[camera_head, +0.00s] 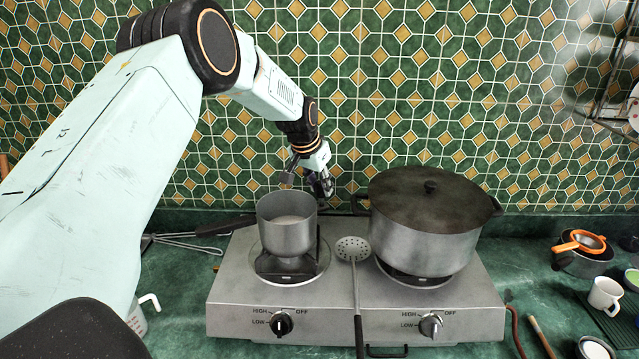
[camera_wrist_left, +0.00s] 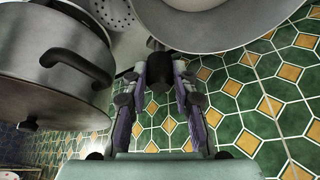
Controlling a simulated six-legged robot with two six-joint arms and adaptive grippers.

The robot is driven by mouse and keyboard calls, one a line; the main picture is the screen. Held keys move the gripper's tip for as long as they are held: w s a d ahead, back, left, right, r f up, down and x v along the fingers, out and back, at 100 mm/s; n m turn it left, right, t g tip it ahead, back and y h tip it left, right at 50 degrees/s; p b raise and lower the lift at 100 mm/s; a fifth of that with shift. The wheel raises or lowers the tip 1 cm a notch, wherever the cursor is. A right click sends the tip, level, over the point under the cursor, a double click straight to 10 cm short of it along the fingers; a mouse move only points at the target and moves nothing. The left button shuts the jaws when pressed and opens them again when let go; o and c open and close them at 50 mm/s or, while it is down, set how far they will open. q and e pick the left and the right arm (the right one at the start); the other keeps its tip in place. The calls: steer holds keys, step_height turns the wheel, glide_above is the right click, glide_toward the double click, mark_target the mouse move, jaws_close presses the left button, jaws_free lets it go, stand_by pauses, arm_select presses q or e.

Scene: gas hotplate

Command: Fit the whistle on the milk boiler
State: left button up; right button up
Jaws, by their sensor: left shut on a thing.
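The milk boiler (camera_head: 287,238) is a grey metal pot with pale contents, upright on the left burner. Its dark handle (camera_head: 226,226) points left. In the left wrist view the boiler (camera_wrist_left: 195,38) is at the upper right. My left gripper (camera_head: 306,183) is just behind and above the boiler's right rear rim. In the left wrist view my left gripper (camera_wrist_left: 159,75) is shut on a small black piece, apparently the whistle (camera_wrist_left: 157,66), close to the boiler's outer wall. Whether it touches the boiler I cannot tell. My right gripper is not in view.
A large lidded pot (camera_head: 425,232) stands on the right burner of the hotplate (camera_head: 240,312). A slotted skimmer (camera_head: 353,250) lies between the pots. A whisk (camera_head: 180,241) lies at the left. A mug (camera_head: 604,294) and an orange-rimmed strainer (camera_head: 588,239) are at the right. The tiled wall is close behind.

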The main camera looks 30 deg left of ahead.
arm_select(q)
steer(key=shift+s+a+f, duration=0.1)
steer(key=shift+f, duration=0.35)
steer(key=shift+f+b, duration=0.4)
steer(key=shift+f, duration=0.05)
steer(key=o, duration=1)
steer(key=shift+c, duration=0.2)
steer(key=shift+r, duration=0.3)
steer(key=v, duration=1.1)
steer(key=shift+s, duration=0.2)
steer(key=shift+r, duration=0.1)
